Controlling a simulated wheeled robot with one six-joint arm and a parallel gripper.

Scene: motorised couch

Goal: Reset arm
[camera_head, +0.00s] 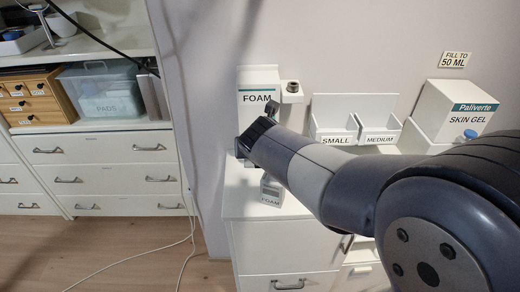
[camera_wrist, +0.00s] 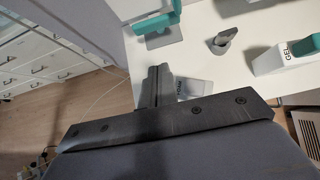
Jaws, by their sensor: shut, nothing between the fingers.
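My gripper (camera_head: 262,126) is at the end of my arm, which reaches from the lower right towards the wall in the head view. Its dark fingers look closed and hold nothing. In the wrist view the gripper (camera_wrist: 158,82) shows as two dark fingers close together, over the edge of the white counter. The white FOAM dispenser (camera_head: 258,84) on the wall is just behind the gripper in the head view.
SMALL (camera_head: 335,133) and MEDIUM (camera_head: 379,133) holders and a SKIN GEL box (camera_head: 470,118) line the wall. Drawers (camera_head: 105,173) stand left; a cable (camera_head: 187,235) crosses the floor.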

